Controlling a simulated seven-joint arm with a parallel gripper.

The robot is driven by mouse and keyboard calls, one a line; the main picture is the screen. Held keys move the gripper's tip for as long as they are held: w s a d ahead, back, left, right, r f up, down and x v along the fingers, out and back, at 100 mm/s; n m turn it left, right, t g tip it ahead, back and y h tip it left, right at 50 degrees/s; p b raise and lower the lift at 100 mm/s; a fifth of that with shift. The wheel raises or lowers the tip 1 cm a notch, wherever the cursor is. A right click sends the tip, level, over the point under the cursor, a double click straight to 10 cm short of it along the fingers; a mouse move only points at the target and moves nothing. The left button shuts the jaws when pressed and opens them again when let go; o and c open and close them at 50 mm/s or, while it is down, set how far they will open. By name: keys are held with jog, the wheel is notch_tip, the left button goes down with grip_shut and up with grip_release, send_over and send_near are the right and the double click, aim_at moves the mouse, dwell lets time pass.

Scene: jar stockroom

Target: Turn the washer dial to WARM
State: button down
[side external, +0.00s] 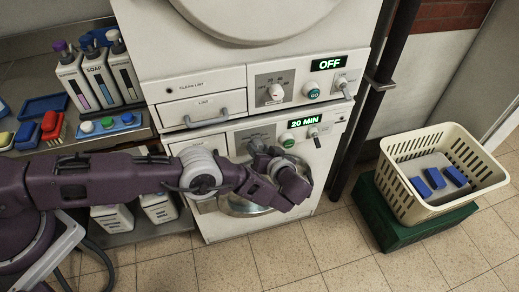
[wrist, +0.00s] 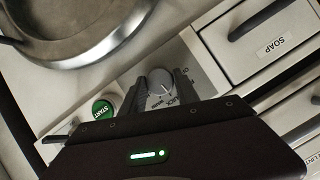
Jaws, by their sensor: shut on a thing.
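The washer (side external: 293,233) is the lower white machine, and its display (side external: 304,119) reads 20 MIN. Its grey-white dial (wrist: 160,86) sits on a grey panel in the wrist view, between the two dark fingers of my gripper (wrist: 160,84). My gripper is shut on the dial. Small labels ring the dial, partly covered by the fingers, and I cannot tell which one it points to. In the side external view my gripper (side external: 262,150) is at the washer's control panel and hides most of the dial.
A green START button (wrist: 103,108) is close beside my gripper, with the SOAP drawer (wrist: 265,42) on the other side. The dryer above has its own dial (side external: 275,93) and an OFF display (side external: 328,63). A cream basket (side external: 432,137) stands right; soap bottles (side external: 98,72) stand left.

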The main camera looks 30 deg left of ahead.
jog(key=c, duration=0.9)
grip_release()
jog(key=v, duration=0.7)
jog(key=shift+s+d+n+t, duration=0.15)
jog(key=shift+s+n+t, duration=0.15)
jog(key=shift+t, duration=0.1)
jog(key=shift+n+t+h, duration=0.3)
jog(key=shift+n+h, duration=0.1)
jog(key=x, duration=0.7)
jog(key=shift+s+a+f, duration=0.1)
jog(key=shift+a, duration=0.2)
